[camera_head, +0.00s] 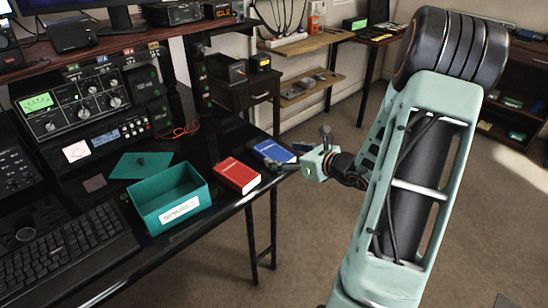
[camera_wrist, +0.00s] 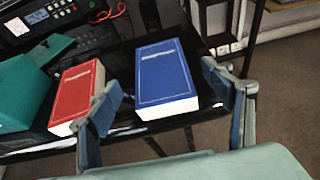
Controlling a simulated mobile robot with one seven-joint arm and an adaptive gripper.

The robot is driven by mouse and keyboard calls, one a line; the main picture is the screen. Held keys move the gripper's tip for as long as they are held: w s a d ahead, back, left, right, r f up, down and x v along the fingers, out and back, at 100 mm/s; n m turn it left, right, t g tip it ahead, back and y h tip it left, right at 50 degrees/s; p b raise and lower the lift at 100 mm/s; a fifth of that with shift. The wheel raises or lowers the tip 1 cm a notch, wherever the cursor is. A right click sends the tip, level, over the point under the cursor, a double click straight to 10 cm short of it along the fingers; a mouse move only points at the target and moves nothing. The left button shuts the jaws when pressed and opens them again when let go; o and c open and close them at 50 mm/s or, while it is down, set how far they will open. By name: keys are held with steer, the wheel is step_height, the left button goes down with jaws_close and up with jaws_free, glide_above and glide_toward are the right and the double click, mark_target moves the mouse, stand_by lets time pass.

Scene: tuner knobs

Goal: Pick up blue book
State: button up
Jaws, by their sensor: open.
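The blue book (camera_head: 273,151) lies flat near the right end of the black desk, just right of a red book (camera_head: 237,175). In the wrist view the blue book (camera_wrist: 166,78) is in the upper middle, its page edge towards me. My gripper (camera_head: 283,164) is at the desk's right edge, close to the blue book. In the wrist view my gripper (camera_wrist: 168,105) is open, with one finger on each side of the blue book's near end and nothing held. The left finger overlaps the right edge of the red book (camera_wrist: 77,92) in the picture. I cannot tell if either finger touches a book.
A teal open box (camera_head: 170,205) stands left of the red book, with its teal lid (camera_head: 140,165) behind. A keyboard (camera_head: 65,258) lies at the front left. Radio equipment (camera_head: 75,105) lines the back. Carpet floor (camera_head: 310,240) is clear right of the desk.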

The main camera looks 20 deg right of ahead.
mark_target(275, 152)
steer(key=shift+b+x, duration=0.6)
steer(key=shift+x, duration=2.2)
steer(key=c, duration=1.4)
steer(key=shift+r, duration=0.1)
